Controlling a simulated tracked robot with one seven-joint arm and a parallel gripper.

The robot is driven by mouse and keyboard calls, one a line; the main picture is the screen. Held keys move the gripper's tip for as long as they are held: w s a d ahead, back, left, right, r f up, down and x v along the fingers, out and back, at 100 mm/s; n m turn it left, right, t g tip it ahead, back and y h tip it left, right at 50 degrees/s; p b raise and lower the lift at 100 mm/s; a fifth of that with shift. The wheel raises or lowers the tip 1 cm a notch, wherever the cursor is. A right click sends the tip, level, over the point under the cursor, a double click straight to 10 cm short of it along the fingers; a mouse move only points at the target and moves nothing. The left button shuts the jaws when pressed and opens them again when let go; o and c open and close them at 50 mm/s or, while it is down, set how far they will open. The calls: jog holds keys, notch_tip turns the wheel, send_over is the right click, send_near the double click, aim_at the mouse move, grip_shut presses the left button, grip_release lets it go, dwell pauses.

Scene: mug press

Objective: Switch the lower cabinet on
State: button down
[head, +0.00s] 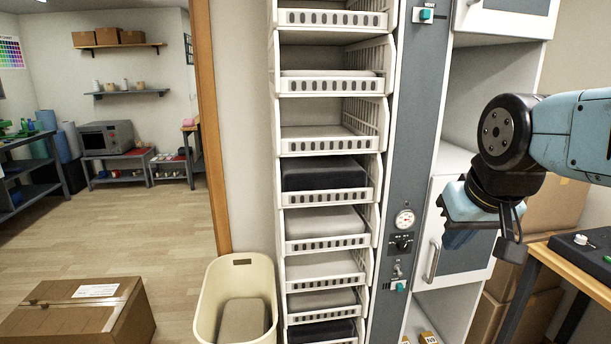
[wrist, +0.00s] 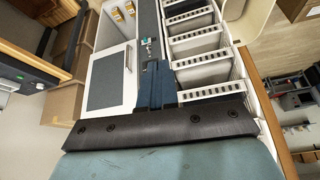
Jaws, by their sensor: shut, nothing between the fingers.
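The lower cabinet (head: 468,228) has a white-framed door with a grey panel and a vertical handle (head: 432,262); its door also shows in the wrist view (wrist: 108,80). A grey control strip runs to its left. It carries a round gauge (head: 404,219), a dark knob (head: 402,243), a metal toggle (head: 397,270) and a small teal switch (head: 399,286). My gripper (head: 459,238) is raised in front of the cabinet door, right of these controls. In the wrist view my gripper (wrist: 155,66) is shut and empty, its fingers over part of the strip. I cannot tell the switch's position.
An upper teal switch (head: 424,15) sits high on the strip. White basket shelves (head: 328,240) stand to the left, with a cream bin (head: 236,270) beside them. A wooden-topped table (head: 570,262) is at the right. A cardboard box (head: 80,312) lies on the floor at the left.

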jog(key=c, duration=1.6)
grip_release()
jog(key=shift+s, duration=0.15)
jog(key=shift+o, duration=0.9)
jog(key=o, duration=0.4)
jog(key=w+d+f+t+h, duration=0.1)
jog(key=w+d, duration=0.1)
jog(key=w, duration=0.5)
jog(key=shift+d+f, duration=0.3)
jog(key=w+d+f+n+t, duration=0.1)
jog(key=w+d+f+n, duration=0.1)
jog(key=w+d+f, duration=0.55)
jog(key=w+d+f+n+t, duration=0.1)
jog(key=w+d+f+t, duration=0.1)
jog(key=w+f, duration=0.9)
jog(key=w+d+f+y, duration=0.1)
jog(key=w+f, duration=0.4)
jog(key=w, duration=0.1)
jog(key=t+y, duration=0.4)
send_near(401, 276)
jog(key=s+r, duration=0.2)
jog(key=s+f+m+t, duration=0.3)
jog(key=s+f+t, duration=0.1)
jog(key=f, duration=0.2)
jog(key=x, duration=1.4)
jog(key=shift+w+d+r, duration=0.15)
jog(key=shift+d+r, duration=0.15)
jog(key=shift+r, duration=0.05)
